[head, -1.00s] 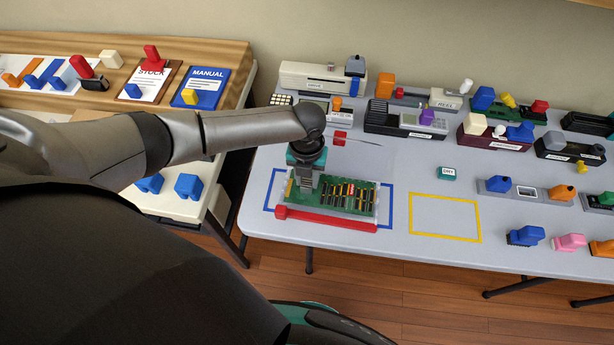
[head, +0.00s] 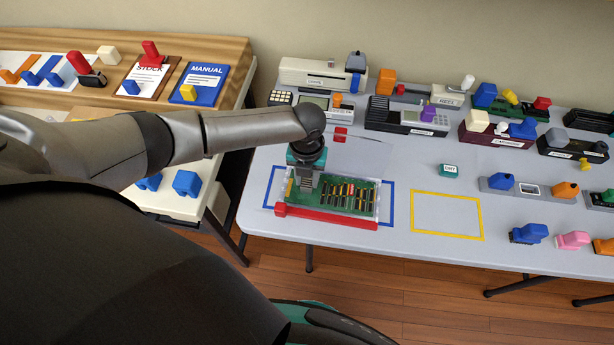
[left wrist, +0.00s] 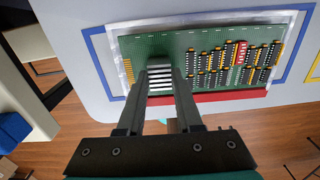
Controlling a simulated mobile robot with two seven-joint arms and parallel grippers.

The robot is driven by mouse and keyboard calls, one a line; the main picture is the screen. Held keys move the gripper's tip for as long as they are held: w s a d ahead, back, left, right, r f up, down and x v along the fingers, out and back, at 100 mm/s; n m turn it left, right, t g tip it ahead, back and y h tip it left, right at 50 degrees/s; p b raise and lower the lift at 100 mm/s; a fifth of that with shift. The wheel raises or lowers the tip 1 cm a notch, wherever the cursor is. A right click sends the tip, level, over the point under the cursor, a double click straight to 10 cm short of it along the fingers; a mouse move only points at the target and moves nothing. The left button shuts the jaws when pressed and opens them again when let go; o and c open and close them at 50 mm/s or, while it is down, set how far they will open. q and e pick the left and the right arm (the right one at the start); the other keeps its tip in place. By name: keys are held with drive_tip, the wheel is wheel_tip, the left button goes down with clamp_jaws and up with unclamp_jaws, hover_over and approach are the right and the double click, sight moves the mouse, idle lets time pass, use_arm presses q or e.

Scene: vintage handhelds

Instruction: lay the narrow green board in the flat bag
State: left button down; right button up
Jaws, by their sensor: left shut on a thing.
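The green board (head: 345,196), set with rows of dark chips and one red part, lies flat over the clear flat bag (head: 377,212) with the red edge strip (head: 325,218). The left wrist view shows the board (left wrist: 160,45) within the bag's pale rim (left wrist: 117,58); I cannot tell whether it touches the bag's floor. My left gripper (head: 305,188) points down at the board's left part. In the left wrist view its fingers (left wrist: 160,78) are shut on the board at a pale striped piece. My right gripper is not in view.
A blue outline (head: 391,205) surrounds the bag. An empty yellow outline (head: 447,215) lies to its right, with clear table around it. A teal labelled block (head: 449,170) and rows of devices stand behind and to the right. A wooden-topped table (head: 225,85) is at left.

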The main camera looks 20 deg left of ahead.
use_arm(q)
drive_tip(key=shift+f, duration=0.4)
drive_tip(key=c, duration=0.5)
unclamp_jaws()
wheel_tip(320, 180, up, 8)
drive_tip(key=p, duration=0.7)
idle(0.5)
